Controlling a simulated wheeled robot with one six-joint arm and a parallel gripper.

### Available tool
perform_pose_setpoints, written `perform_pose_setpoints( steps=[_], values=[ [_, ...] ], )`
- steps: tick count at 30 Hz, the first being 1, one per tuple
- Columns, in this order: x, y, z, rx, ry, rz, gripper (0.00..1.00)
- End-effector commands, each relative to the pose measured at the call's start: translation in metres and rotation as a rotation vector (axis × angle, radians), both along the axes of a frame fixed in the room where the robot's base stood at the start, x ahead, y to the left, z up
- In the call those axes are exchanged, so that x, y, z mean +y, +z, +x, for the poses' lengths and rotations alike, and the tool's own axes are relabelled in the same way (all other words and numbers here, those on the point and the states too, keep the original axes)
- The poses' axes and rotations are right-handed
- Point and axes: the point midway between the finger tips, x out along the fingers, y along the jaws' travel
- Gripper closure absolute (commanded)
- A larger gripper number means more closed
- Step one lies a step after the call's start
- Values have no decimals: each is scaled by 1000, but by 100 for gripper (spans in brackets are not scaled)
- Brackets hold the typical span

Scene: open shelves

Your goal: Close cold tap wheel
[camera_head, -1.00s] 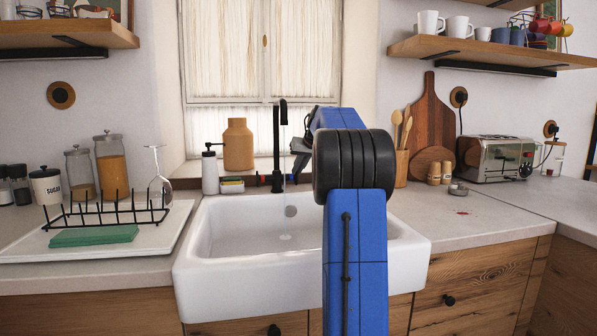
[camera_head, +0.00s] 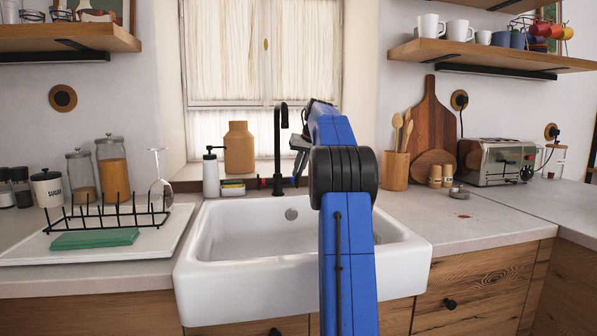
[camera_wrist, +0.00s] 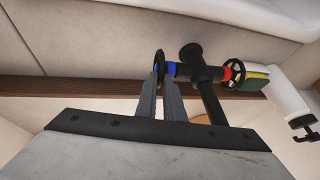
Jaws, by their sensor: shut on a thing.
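The black tap (camera_head: 280,145) stands behind the white sink, with a tall curved spout. Its cold side, marked blue, ends in a black wheel, the cold tap wheel (camera_wrist: 159,62). The hot side has a red mark and a black spoked wheel (camera_wrist: 234,74). My gripper (camera_wrist: 159,77) has its two grey fingers at the cold wheel and is shut on it. In the head view my gripper (camera_head: 298,165) is just right of the tap, and the wheel is mostly hidden there.
The white sink (camera_head: 205,285) lies in front of the tap. A soap bottle (camera_head: 210,175) and sponges (camera_head: 233,187) stand left of the tap. A wooden utensil pot (camera_head: 395,171) and a toaster (camera_head: 495,160) are to the right. The counter right of the sink is mostly clear.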

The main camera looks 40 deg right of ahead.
Motion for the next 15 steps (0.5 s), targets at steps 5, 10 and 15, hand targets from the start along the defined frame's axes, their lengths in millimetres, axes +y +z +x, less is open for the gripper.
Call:
perform_pose_setpoints(
  steps=[5,10,15],
  values=[
    [-1,0,0,-2,-1,-2,80],
    [0,0,0,-2,0,-1,74],
    [0,1,0,-2,0,-1,74]
  ],
)
